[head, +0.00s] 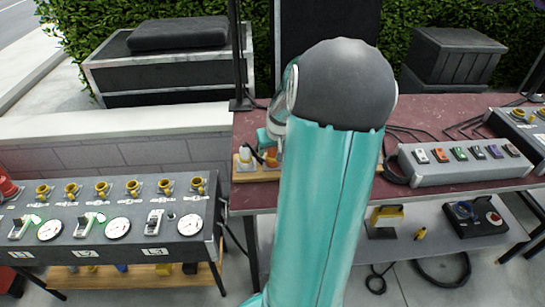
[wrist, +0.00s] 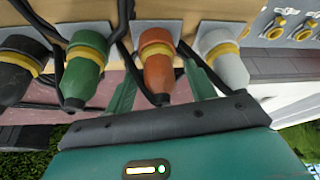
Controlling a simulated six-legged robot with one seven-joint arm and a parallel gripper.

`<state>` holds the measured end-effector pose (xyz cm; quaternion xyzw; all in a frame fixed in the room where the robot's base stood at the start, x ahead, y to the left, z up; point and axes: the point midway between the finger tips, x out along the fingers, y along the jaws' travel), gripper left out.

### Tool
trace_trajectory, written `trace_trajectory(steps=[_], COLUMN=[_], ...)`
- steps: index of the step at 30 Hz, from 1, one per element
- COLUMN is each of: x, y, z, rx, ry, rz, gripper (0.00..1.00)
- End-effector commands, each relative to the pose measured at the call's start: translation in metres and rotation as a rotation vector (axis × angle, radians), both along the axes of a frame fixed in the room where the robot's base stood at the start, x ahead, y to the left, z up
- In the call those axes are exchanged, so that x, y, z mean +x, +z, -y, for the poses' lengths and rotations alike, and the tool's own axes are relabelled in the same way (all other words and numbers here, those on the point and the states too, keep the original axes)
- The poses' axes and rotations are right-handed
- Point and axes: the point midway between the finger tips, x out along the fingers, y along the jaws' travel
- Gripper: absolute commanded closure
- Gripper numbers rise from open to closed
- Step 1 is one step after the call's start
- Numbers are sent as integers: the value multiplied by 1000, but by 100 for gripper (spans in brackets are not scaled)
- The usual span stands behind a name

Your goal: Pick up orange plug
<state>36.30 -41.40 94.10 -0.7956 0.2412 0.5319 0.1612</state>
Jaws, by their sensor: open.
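The orange plug (wrist: 157,70) sits in the wrist view in a row of plugs on a wooden board (wrist: 190,11), with a yellow ring near its base. My gripper (wrist: 158,77) is open, with one teal finger on each side of the orange plug. Whether the fingers touch the plug I cannot tell. In the head view a bit of the orange plug (head: 271,155) shows beside my arm, which hides most of my gripper.
A green plug (wrist: 85,70) and a black plug (wrist: 18,75) stand left of the orange one, a white plug (wrist: 222,58) to its right. Black cables run between them. A grey switch box (head: 460,171) lies on the red table (head: 425,120); a gauge panel (head: 140,190) stands left.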

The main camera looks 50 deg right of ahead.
Motion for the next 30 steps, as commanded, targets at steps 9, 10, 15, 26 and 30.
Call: trace_trajectory(steps=[9,10,15,26,30], x=[0,0,0,0,1], y=[0,0,1,9,26], z=[0,0,0,1,1], rx=[0,0,-2,-3,-5], ry=[0,0,1,0,1], rz=[0,0,0,0,1], gripper=[70,76,96,96,96])
